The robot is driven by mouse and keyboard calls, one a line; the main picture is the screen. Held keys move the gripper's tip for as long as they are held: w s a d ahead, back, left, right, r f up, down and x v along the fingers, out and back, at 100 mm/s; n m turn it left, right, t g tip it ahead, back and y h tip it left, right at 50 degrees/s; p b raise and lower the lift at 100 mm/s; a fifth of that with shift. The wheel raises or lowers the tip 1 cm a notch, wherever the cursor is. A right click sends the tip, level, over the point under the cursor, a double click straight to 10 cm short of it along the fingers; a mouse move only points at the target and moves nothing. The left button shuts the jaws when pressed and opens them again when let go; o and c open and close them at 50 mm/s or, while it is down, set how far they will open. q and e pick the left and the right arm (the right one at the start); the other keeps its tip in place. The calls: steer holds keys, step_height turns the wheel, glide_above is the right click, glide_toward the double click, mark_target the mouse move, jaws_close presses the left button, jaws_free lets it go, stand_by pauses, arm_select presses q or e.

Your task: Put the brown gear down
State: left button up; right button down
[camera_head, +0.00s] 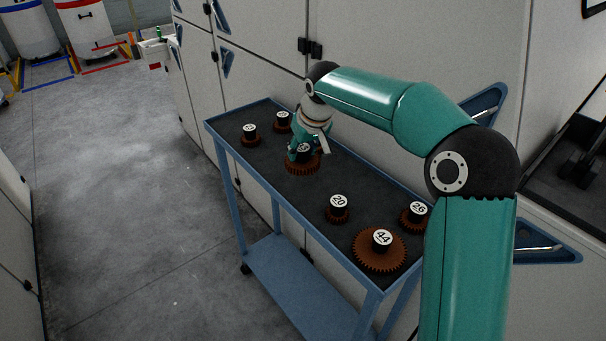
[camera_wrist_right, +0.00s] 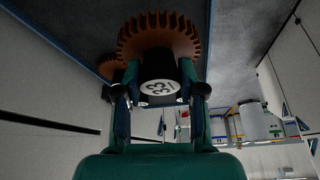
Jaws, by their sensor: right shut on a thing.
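The brown gear (camera_head: 301,168) has a black hub with a white label, which reads 33 in the right wrist view (camera_wrist_right: 158,36). My right gripper (camera_head: 302,152) is over the middle of the blue cart's dark top (camera_head: 282,196), with its fingers on either side of the hub. In the right wrist view, the gripper (camera_wrist_right: 160,92) is shut on this hub and the toothed rim stands out beyond the fingertips. The gear is at or just above the cart top; I cannot tell whether it touches. My left gripper is not in view.
Gears with labels 20 (camera_head: 337,215), 44 (camera_head: 380,251) and 26 (camera_head: 413,220) stand on the cart's near part. Two smaller gears (camera_head: 250,139) (camera_head: 283,126) stand at its far end. Pale machine cabinets (camera_head: 262,50) line the cart's back side. Open floor lies left.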

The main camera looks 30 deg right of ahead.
steer(key=shift+f, duration=3.45)
steer(key=shift+f, duration=0.1)
steer(key=c, duration=0.7)
jaws_free()
steer(key=v, duration=1.2)
steer(key=shift+b, duration=0.4)
